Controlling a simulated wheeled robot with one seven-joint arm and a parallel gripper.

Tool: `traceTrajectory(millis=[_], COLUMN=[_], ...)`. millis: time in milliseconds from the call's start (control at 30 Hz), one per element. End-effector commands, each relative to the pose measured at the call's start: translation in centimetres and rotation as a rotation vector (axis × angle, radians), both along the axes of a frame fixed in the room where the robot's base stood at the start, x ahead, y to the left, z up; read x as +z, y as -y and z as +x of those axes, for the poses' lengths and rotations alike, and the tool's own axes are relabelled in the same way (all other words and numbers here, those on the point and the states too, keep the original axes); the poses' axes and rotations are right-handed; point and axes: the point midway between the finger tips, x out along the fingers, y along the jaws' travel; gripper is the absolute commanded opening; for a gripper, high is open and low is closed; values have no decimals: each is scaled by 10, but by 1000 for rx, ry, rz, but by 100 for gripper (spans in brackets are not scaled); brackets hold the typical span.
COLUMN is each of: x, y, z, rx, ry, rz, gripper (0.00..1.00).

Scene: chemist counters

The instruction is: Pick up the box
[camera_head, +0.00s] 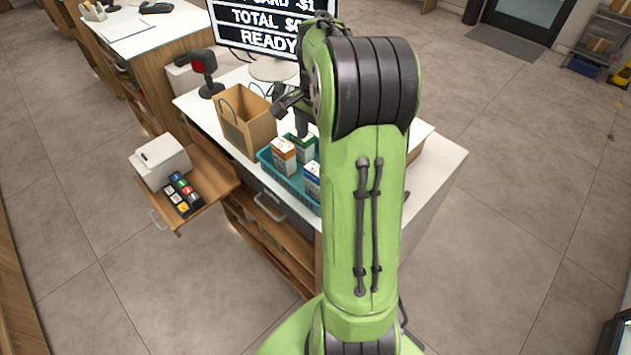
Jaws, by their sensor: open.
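A teal basket (284,184) stands on the white counter and holds small boxes. An orange-and-white box (284,157) stands at its left, a green-and-white box (305,149) behind it. A blue-and-white box (313,181) is at the near right, partly hidden by my arm. Which one is the task's box cannot be told. My gripper (296,112) is dark and partly hidden behind my green arm. It is open and appears above the back of the basket, near the green-and-white box. Nothing is seen held in it.
A brown paper bag (245,123) stands just left of the basket. A scanner (205,72) and a monitor (262,25) are behind. Open floor lies to the right.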

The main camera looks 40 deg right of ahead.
Motion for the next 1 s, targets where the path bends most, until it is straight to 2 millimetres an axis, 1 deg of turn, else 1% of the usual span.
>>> traceTrajectory(millis=[33,233,300,467,633,733,933,967,1000], x=[-15,-66,-78,-96,-128,-139,-140,-140,-140], y=[-1,-2,-2,-2,-3,-3,-2,-2,-2], z=[-1,-1,-1,0,1,0,1,1,1], rx=[2,5,5,6,7,7,7,7,7], ry=[-5,-4,-3,-2,-3,-2,0,0,0], rz=[5,4,3,2,4,2,-1,-1,-1], gripper=[85,85,85,85,85,85,85,84,77])
